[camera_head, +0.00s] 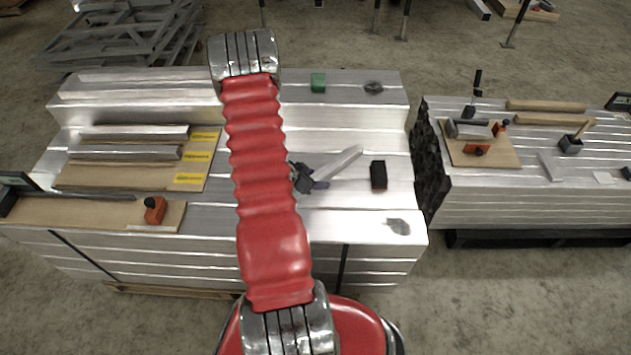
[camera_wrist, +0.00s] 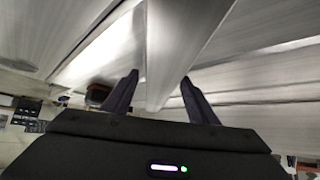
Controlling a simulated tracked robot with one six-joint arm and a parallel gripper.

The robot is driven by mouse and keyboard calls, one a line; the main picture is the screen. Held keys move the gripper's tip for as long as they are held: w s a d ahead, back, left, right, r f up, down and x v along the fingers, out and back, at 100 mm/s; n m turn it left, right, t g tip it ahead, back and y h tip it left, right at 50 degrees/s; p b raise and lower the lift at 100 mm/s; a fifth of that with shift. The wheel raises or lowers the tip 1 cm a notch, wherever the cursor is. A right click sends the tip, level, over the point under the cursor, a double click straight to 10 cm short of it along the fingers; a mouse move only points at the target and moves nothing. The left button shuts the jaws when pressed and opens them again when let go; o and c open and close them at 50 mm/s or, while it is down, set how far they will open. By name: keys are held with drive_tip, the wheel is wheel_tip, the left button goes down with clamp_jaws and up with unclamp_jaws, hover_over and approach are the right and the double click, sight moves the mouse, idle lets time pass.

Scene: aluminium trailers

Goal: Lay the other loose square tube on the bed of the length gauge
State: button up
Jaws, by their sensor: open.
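A loose square tube (camera_head: 338,164) lies slantwise on the aluminium stack, right of my red arm. My gripper (camera_head: 306,178) is at its lower left end. In the wrist view my gripper (camera_wrist: 160,80) is open, and the tube (camera_wrist: 182,45) runs between its fingers; I cannot tell whether they touch it. What looks like the length gauge (camera_head: 100,212) is a long, low wooden bed at the front left, with an orange block (camera_head: 155,210) near its right end and a dark boxy unit at its left end. A thin dark strip runs along its back edge.
A board (camera_head: 120,177) with yellow labels holds long metal pieces (camera_head: 130,152), left of my arm. A second stack (camera_head: 530,205) with tools stands to the right, across a gap.

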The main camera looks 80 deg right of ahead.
drive_tip(key=shift+c, duration=0.5)
clamp_jaws()
idle(0.4)
